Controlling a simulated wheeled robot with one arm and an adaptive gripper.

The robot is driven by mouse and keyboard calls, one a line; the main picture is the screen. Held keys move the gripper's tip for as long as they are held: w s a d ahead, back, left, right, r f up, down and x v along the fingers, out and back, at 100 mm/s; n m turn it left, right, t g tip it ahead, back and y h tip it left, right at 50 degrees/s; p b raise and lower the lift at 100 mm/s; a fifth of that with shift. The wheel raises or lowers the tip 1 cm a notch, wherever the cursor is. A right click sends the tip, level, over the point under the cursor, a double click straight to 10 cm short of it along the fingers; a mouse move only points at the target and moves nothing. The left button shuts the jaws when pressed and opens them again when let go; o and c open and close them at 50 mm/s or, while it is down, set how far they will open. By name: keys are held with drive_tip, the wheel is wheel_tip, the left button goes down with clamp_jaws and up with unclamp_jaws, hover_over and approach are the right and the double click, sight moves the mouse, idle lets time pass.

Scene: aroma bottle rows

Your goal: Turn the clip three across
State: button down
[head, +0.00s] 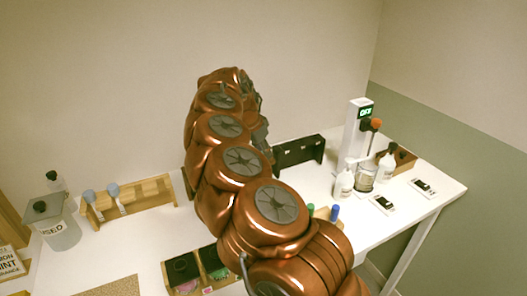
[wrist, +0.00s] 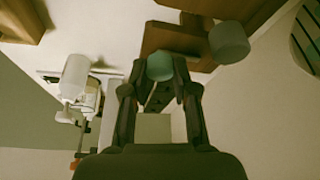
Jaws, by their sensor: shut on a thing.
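In the wrist view my gripper (wrist: 160,72) is shut on a small teal-green cylindrical piece (wrist: 160,65), held between the fingertips. A brown wooden holder (wrist: 165,38) lies right beside the held piece. A grey-blue cylinder (wrist: 229,42) stands at that holder, apart from my fingers. I cannot tell which piece is the clip. In the head view my copper arm hides the fingertips and the held piece. A green-topped piece (head: 310,209) and a blue-topped piece (head: 335,213) show just right of my arm.
White bottles (head: 344,184) and a glass beaker (head: 365,178) stand near a white device (head: 354,132) at right. A black rack (head: 299,150) stands behind my arm. A wooden rack (head: 140,202) and a clear container (head: 60,233) are at left. The white table (head: 105,258) has free room front left.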

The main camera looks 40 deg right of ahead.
drive_tip(key=shift+a+f+n+t+b, duration=0.1)
drive_tip(key=shift+f+n+t+b, duration=0.2)
drive_tip(key=shift+n+b, duration=0.9)
drive_tip(key=shift+s+r+n+t+b, duration=0.1)
drive_tip(key=shift+n+t+b, duration=0.45)
drive_tip(key=shift+b, duration=0.85)
drive_tip(key=shift+n+b, duration=0.45)
drive_tip(key=shift+n, duration=0.2)
drive_tip(key=n+t+y+b, duration=0.1)
drive_tip(key=n+b, duration=0.1)
drive_tip(key=n, duration=0.1)
drive_tip(key=shift+b, duration=0.4)
drive_tip(key=n+b, duration=0.1)
drive_tip(key=n+t+y, duration=0.1)
drive_tip(key=n, duration=0.1)
drive_tip(key=n+b, duration=0.1)
drive_tip(key=n, duration=0.1)
drive_tip(key=shift+s+d+t+b, duration=0.1)
drive_tip(key=shift+d+t+b, duration=0.15)
drive_tip(key=shift+b, duration=0.1)
drive_tip(key=n+y+b, duration=0.1)
drive_tip(key=n, duration=0.1)
drive_tip(key=n+y, duration=0.1)
drive_tip(key=n, duration=0.1)
drive_tip(key=shift+d+r+n+t+b, duration=0.1)
drive_tip(key=shift+r+n+t+b, duration=0.05)
drive_tip(key=shift+n+t+b, duration=0.2)
drive_tip(key=shift+s+n, duration=0.1)
drive_tip(key=shift+n, duration=0.15)
